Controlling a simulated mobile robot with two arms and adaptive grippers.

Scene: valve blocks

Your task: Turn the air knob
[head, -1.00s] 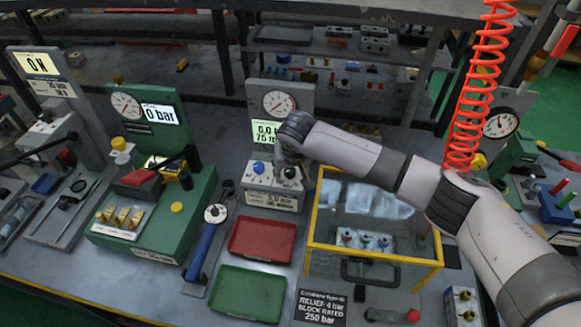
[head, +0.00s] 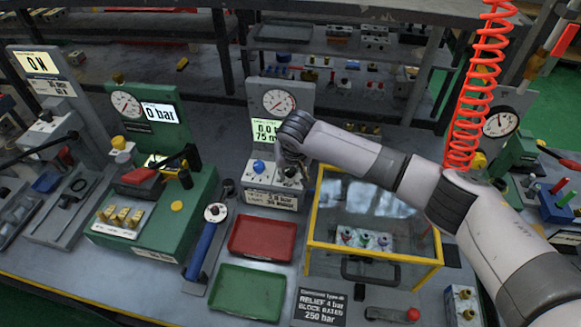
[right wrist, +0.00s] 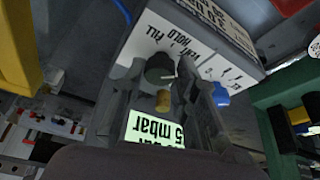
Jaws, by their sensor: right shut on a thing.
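A grey test stand (head: 308,98) at the middle back carries a round gauge, a lit green display and a sloped white panel with two knobs. The blue knob (head: 259,166) is on the panel's left; it also shows in the right wrist view (right wrist: 220,96). A dark knob (right wrist: 159,68) with a white mark sits on the part lettered FILL and HOLD. My right gripper (head: 289,164) points down at the panel's right side and is shut on the dark knob. The fingers largely hide this knob in the head view. My left gripper is out of view.
A yellow-framed clear box (head: 312,222) stands right of the panel under my right arm. A red tray (head: 263,258) and green tray (head: 247,316) lie in front. A green test bench (head: 190,215) stands left. A red coiled hose (head: 470,110) hangs near my arm.

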